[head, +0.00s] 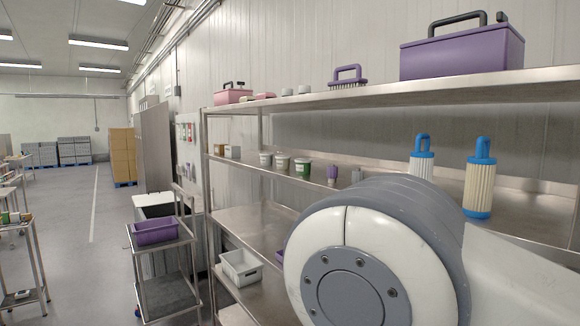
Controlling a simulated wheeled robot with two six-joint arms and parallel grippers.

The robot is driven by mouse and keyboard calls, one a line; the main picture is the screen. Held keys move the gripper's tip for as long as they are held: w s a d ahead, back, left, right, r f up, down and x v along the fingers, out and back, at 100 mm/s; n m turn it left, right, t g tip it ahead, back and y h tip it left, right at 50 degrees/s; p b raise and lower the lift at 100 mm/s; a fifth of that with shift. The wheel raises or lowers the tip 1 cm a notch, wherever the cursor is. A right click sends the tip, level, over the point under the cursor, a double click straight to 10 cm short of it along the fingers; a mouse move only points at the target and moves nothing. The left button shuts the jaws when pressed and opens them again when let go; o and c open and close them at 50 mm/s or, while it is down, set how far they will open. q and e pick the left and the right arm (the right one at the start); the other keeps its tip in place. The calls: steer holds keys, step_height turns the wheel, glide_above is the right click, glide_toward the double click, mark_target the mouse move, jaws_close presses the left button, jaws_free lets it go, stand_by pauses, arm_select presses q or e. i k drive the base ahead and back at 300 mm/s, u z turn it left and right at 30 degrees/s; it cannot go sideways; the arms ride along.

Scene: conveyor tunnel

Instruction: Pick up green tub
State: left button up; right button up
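Several small tubs stand on the middle shelf. One tub (303,168) has a green body and a pale lid. Beside it to the left are a tub (282,161) with a greenish-brown label and a whiter tub (265,159) with some green on it. A small green item (5,217) also stands on a table at the far left, too small to make out. Neither of my grippers is in view. A large white and grey joint of my arm fills the lower right and hides part of the shelves.
A steel shelf rack (390,97) runs along the right wall. Its middle shelf also holds two blue-topped filter cartridges (480,180). A purple toolbox (462,52) sits on top. A cart with a purple bin (155,231) stands left; the aisle beyond is clear.

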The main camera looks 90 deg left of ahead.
mark_target(303, 166)
steer(key=u, duration=2.8)
steer(key=i, duration=1.7)
